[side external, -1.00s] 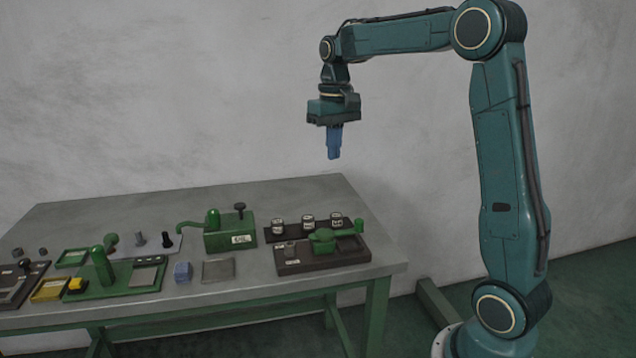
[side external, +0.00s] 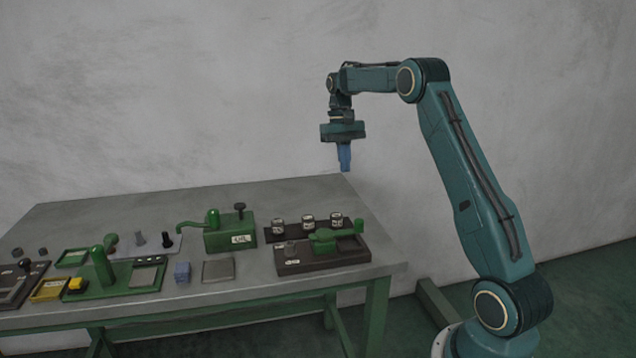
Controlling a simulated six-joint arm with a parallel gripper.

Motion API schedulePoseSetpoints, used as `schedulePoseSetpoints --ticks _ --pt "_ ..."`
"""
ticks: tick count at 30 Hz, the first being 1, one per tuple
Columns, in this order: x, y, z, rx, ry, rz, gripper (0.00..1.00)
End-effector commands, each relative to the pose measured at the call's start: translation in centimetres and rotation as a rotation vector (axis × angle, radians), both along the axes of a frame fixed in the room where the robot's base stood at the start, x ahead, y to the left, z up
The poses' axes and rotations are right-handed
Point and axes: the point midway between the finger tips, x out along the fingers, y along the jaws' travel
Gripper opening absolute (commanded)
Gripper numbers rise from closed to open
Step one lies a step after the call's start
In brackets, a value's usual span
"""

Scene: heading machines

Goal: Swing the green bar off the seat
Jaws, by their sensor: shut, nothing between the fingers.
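A green bar (side external: 337,235) with a round hub and an upright knob at its right end lies across a dark base plate (side external: 310,263) at the right of the table. A recess shows in the dark base around the bar; whether the bar covers the seat is too small to tell. My gripper (side external: 345,168) has blue fingers that point down. It is shut and empty, high above the back right of the table, well clear of the bar.
Several small labelled cups (side external: 308,222) stand on a dark rack just behind the base. A green oil box (side external: 230,236) with a spout stands left of it. A green press fixture (side external: 100,272), a blue block (side external: 182,271) and a grey pad (side external: 218,269) are further left. The table's front right corner is bare.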

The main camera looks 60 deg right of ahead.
Motion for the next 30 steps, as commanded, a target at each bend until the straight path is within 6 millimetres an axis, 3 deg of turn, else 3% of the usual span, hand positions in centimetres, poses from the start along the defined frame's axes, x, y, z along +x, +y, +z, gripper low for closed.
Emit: schedulePoseSetpoints --ticks 17,23,30 --pt "-0.1 0.1 -0.6 0.001 0.0 0.0 0.0" --pt "-0.4 0.3 -2.1 0.002 0.001 0.0 0.0" --pt "-1.0 0.8 -5.1 0.002 0.003 0.0 0.0"
